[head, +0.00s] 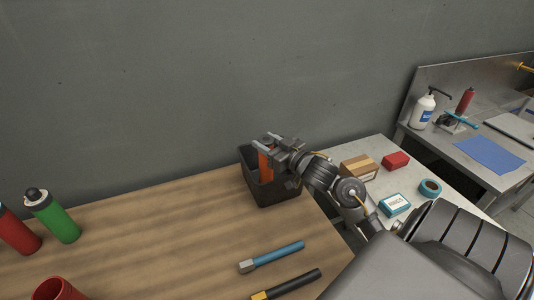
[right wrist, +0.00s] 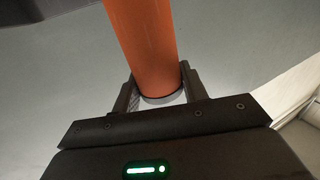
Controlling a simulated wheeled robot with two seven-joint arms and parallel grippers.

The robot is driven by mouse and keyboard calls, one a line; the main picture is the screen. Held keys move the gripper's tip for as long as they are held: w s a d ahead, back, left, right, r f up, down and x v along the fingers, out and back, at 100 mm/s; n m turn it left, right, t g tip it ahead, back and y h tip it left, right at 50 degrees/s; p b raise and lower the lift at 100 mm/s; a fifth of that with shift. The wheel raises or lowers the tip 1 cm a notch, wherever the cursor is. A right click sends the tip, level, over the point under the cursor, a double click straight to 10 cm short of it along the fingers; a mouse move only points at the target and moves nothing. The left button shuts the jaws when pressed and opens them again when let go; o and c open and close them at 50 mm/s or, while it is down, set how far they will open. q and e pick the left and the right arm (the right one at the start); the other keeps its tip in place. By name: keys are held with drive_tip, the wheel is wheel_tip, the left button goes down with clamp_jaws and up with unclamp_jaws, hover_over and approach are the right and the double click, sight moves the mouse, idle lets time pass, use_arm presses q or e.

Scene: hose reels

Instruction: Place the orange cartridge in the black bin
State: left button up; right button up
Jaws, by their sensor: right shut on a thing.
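The black bin (head: 275,193) stands at the right back corner of the wooden table. My right gripper (head: 267,150) is over the bin's opening and shut on the orange cartridge (head: 265,167). The cartridge hangs down, its lower part inside the bin's opening or behind its rim; I cannot tell whether it touches the bottom. In the right wrist view the orange cartridge (right wrist: 145,45) sits between the two fingers of the right gripper (right wrist: 160,88). My left gripper is not in view.
On the wooden table (head: 150,245) are a green bottle (head: 55,217), a red bottle (head: 17,232), a red cup (head: 58,290), a blue-handled tool (head: 273,256) and a black-handled tool (head: 288,285). A side table to the right holds boxes and tape (head: 430,188).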

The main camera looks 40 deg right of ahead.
drive_tip(key=shift+f, duration=1.8)
drive_tip(key=o, duration=1.3)
drive_tip(key=shift+f, duration=0.15)
drive_tip(key=shift+s+d+b, duration=0.15)
drive_tip(key=shift+s+b, duration=0.2)
drive_tip(key=shift+s, duration=1.65)
drive_tip(key=shift+s+d+b, duration=0.2)
drive_tip(key=shift+s+b, duration=0.1)
drive_tip(key=shift+s, duration=1.75)
drive_tip(key=shift+s+d+b, duration=0.15)
drive_tip(key=shift+s+b, duration=0.2)
drive_tip(key=shift+s, duration=1.65)
drive_tip(key=shift+r, duration=0.2)
